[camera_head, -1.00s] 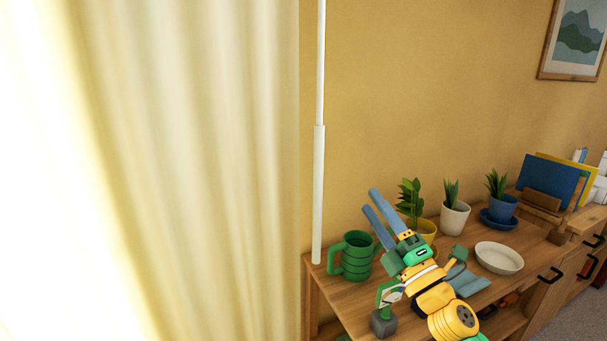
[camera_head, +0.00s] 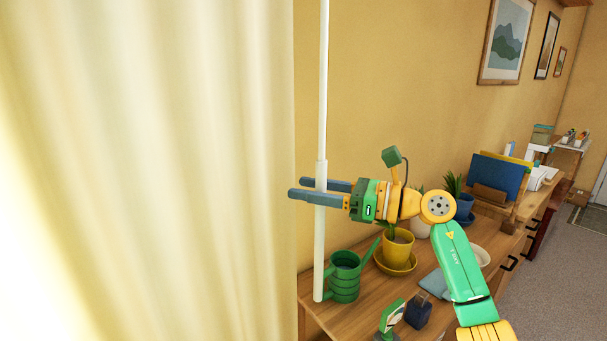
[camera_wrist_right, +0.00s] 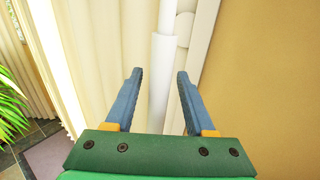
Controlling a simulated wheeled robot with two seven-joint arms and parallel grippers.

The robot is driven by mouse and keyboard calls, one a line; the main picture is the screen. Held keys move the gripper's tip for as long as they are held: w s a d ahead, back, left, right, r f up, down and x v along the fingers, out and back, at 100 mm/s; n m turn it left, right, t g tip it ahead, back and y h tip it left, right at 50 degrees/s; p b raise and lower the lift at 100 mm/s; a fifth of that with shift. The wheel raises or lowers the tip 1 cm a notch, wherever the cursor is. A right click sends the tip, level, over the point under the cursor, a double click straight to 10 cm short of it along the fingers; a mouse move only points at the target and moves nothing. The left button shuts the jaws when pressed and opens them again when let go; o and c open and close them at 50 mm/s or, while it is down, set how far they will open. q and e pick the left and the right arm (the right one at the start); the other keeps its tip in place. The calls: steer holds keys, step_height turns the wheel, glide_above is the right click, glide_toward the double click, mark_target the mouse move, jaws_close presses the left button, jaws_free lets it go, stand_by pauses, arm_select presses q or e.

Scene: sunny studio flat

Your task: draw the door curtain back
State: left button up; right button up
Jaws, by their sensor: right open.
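The door curtain (camera_head: 190,150) is a cream, pleated cloth that fills the left of the head view, with bright light at its left. A white rod (camera_head: 322,110) hangs upright by its right edge; it also shows in the right wrist view (camera_wrist_right: 160,80). My right gripper (camera_head: 296,187) is open, with its two blue fingers pointing left at the rod's thicker lower part. In the right wrist view the rod stands between the open fingers (camera_wrist_right: 157,75), with gaps beside it. My left gripper is not in view.
A wooden sideboard (camera_head: 350,316) stands below my right arm. It holds a green watering can (camera_head: 344,282) near the rod's lower end, a yellow pot (camera_head: 397,250) and a blue folder (camera_head: 497,180). A plant (camera_wrist_right: 10,110) shows at the left of the wrist view.

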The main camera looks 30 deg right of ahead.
steer(key=shift+w+a, duration=0.45)
steer(key=shift+w, duration=0.05)
steer(key=shift+s+d, duration=0.2)
steer(key=c, duration=0.6)
jaws_close()
steer(key=shift+f, duration=0.1)
